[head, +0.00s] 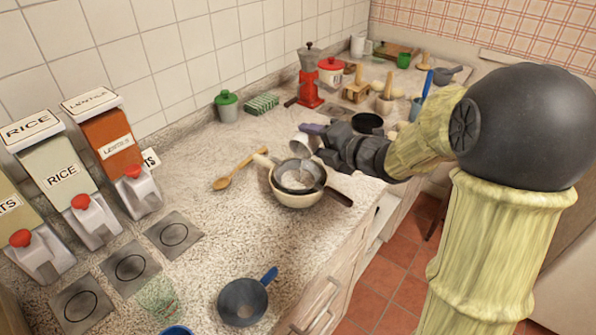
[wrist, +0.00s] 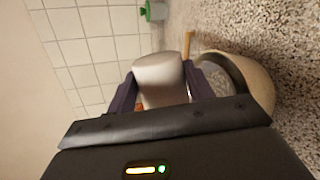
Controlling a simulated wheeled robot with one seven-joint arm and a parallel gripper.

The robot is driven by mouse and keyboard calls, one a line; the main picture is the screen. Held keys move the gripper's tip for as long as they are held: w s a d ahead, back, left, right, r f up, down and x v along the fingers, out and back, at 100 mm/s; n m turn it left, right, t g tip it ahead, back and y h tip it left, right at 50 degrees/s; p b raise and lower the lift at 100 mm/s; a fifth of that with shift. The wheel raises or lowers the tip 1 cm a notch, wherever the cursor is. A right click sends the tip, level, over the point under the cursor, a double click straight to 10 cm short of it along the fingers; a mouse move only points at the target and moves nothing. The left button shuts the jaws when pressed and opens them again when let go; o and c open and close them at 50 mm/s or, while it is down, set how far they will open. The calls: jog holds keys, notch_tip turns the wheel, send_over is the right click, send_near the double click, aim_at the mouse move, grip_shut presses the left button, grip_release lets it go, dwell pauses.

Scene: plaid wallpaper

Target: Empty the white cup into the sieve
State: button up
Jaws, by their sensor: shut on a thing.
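The white cup (head: 299,143) is in my gripper (head: 318,139), held just behind the cream pan and apparently tilted. In the wrist view the cup (wrist: 160,80) sits between the two dark fingers (wrist: 163,92), which are shut on it. The sieve (head: 306,172), with a dark rim and pale grey inside, rests in the cream pan (head: 292,201). Its dark handle (head: 339,197) points to the front right. The cup's contents are hidden, and I cannot tell whether anything lies in the sieve.
A wooden spoon (head: 236,171) lies left of the pan. A blue-handled grey pan (head: 243,301) is at the front. A red moka pot (head: 310,85) and a dark pan (head: 368,123) stand behind. Dispensers (head: 66,180) line the left wall.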

jog(key=shift+a+n+b, duration=0.1)
jog(key=shift+n+b, duration=0.2)
jog(key=shift+b, duration=0.65)
jog(key=shift+s+t+b, duration=0.25)
jog(key=shift+t+b, duration=0.05)
jog(key=shift+b, duration=0.15)
jog(key=shift+s+a+r+n+t+b, duration=0.2)
jog(key=shift+n+b, duration=0.5)
jog(key=shift+b, duration=1.35)
jog(key=shift+b, duration=0.55)
jog(key=shift+s+a+f+n+t+b, duration=0.1)
jog(key=shift+n+t+b, duration=0.2)
jog(key=shift+b, duration=0.1)
jog(key=shift+s+b, duration=0.1)
jog(key=shift+b, duration=0.6)
jog(key=shift+r+n, duration=0.25)
jog(key=shift+n, duration=0.05)
